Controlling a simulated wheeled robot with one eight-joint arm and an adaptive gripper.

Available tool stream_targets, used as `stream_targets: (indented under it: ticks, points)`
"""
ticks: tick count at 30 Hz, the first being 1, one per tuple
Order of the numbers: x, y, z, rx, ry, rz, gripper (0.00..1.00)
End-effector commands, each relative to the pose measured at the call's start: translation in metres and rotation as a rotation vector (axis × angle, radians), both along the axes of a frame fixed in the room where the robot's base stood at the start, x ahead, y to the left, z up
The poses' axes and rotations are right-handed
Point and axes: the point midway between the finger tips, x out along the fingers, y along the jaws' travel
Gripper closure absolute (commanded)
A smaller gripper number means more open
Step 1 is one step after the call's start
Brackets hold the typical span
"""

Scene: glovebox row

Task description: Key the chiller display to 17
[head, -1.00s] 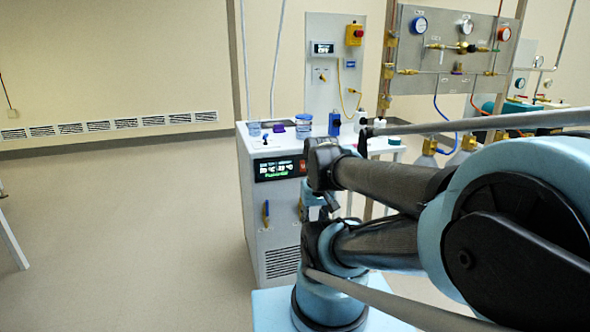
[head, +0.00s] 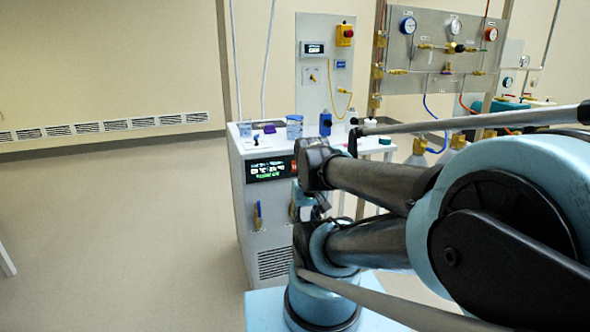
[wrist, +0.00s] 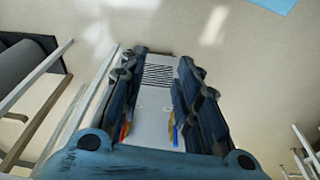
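The chiller (head: 240,220) is a white cabinet left of my arm in the head view. Its dark display (head: 268,168) on the upper front shows white and green text, too blurred to read; my arm covers its right end. My gripper (wrist: 162,58) is open and empty in the wrist view, its two dark fingers apart. Between and beyond them a pale front with a dark grille (wrist: 158,76) shows, likely the chiller's. The display cannot be made out in the wrist view. My gripper cannot be made out in the head view.
Jars (head: 294,127) and a blue bottle (head: 325,123) stand on top of the chiller. Behind it are a panel with a yellow-and-red button box (head: 345,34) and a gauge board (head: 440,40). Open floor (head: 110,230) lies to the left.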

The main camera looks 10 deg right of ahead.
Motion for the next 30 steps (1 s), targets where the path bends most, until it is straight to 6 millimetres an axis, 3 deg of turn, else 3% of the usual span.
stream_targets:
  ticks: [10, 14, 15, 30]
  points:
    - [0.0000, 0.0000, 0.0000, 0.000, 0.000, 0.000, 0.70]
    - [0.0000, 0.0000, 0.0000, 0.000, 0.000, 0.000, 0.97]
    - [0.0000, 0.0000, 0.0000, 0.000, 0.000, 0.000, 1.00]
    - [0.0000, 0.0000, 0.0000, 0.000, 0.000, 0.000, 1.00]
